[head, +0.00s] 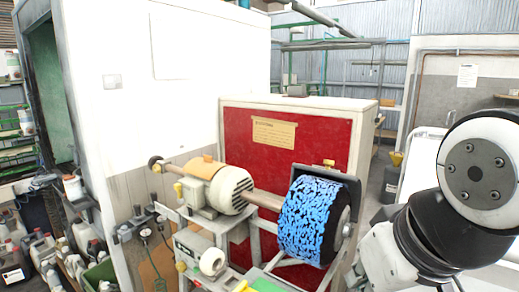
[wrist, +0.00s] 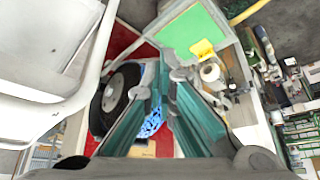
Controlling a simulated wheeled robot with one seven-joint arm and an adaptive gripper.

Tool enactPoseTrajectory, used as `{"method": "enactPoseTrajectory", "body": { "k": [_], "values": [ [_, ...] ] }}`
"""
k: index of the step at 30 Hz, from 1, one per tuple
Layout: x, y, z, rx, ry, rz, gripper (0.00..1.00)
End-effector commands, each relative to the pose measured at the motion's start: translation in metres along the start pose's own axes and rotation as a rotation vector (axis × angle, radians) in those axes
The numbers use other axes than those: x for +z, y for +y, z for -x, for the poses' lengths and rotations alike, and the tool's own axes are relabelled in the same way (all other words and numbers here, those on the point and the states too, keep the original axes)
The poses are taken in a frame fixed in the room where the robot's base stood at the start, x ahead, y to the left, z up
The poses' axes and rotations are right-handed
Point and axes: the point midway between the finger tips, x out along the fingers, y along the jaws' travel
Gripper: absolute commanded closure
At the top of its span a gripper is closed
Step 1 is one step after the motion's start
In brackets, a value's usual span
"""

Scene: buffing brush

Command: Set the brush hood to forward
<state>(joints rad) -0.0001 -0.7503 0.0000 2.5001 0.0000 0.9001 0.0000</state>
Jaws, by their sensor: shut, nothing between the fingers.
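The brush (head: 308,222) is a blue and black mottled cylinder on the right end of a horizontal shaft. The brush hood (head: 352,190) is a dark grey cover over the brush's top and right side, with a small knob (head: 328,162) on top. My gripper is out of the head view. In the wrist view my gripper (wrist: 162,82) has teal fingers and is shut, with nothing held. The brush's blue surface (wrist: 151,122) shows partly behind the fingers, with a black round end (wrist: 120,92) to the left. I cannot make out the hood clearly there.
A motor (head: 216,185) drives the shaft, on a grey stand. A red panel (head: 255,130) stands behind the brush. A green tray (wrist: 200,30) with a yellow piece (wrist: 203,49) and a white roll (wrist: 209,72) lie near the fingers. Jugs (head: 40,248) crowd the left floor.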

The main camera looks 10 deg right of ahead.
Motion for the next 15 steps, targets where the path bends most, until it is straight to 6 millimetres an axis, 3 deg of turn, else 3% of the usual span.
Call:
{"method": "enactPoseTrajectory", "body": {
  "k": [4, 7, 11, 15],
  "values": [
    [-0.010, 0.001, 0.001, 0.003, 0.001, -0.006, 1.00],
    [-0.036, 0.004, 0.004, 0.011, -0.002, -0.021, 1.00],
    [-0.096, 0.012, 0.008, 0.028, -0.003, -0.057, 1.00],
    [-0.172, 0.027, 0.005, 0.045, -0.007, -0.104, 1.00]
  ]
}}
